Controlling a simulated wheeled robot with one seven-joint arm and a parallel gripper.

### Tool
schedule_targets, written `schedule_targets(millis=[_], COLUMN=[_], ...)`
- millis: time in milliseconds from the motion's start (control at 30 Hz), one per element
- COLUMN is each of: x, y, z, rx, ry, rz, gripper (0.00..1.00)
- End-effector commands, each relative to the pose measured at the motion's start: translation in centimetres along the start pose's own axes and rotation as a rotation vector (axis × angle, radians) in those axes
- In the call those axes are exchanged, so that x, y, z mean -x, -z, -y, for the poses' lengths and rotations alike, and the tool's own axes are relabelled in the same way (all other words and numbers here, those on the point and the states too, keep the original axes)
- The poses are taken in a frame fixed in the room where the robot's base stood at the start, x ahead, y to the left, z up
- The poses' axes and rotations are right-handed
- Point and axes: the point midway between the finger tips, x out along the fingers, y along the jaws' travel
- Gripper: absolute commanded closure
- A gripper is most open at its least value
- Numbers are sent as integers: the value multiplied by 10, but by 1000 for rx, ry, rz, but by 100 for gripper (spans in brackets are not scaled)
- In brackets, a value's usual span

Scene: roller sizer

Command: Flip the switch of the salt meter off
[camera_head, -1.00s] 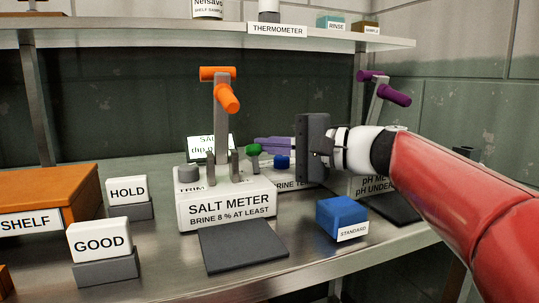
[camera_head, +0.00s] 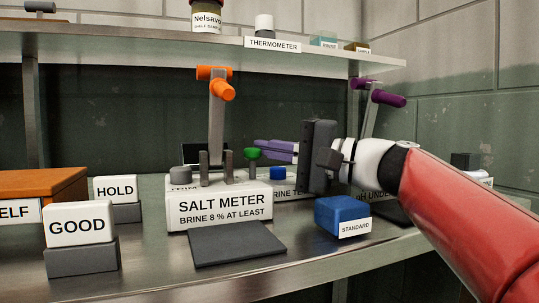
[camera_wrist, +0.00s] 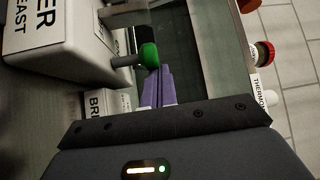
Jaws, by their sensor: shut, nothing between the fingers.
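The salt meter (camera_head: 222,205) is a white box labelled "SALT METER" on the bench. An upright grey lever with an orange crossbar handle (camera_head: 216,80) stands on it between two grey posts. A green-knobbed grey stem (camera_head: 252,154) stands at its right end. The small screen (camera_head: 197,153) behind it is dark, largely hidden by the posts. My gripper (camera_head: 260,145) is shut and empty, its purple fingers pointing left just behind the green knob. In the wrist view the green knob (camera_wrist: 149,56) sits by the fingertips (camera_wrist: 161,72); I cannot tell whether they touch.
A blue block labelled "STANDARD" (camera_head: 341,216) stands below my wrist. A dark pad (camera_head: 237,243) lies before the meter. "GOOD" (camera_head: 78,223) and "HOLD" (camera_head: 116,188) blocks stand left. A purple-handled device (camera_head: 381,95) is behind my arm. A shelf (camera_head: 130,43) runs overhead.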

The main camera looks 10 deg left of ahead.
Motion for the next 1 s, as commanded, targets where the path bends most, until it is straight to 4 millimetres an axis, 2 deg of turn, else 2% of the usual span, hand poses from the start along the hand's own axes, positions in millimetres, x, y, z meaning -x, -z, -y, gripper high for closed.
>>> schedule_targets(millis=[733,867,1000], x=[0,-2,-5], y=[0,1,4], z=[3,17,48], rx=[0,2,3], ry=[0,0,1], rz=[0,0,0], gripper=[100,100,100])
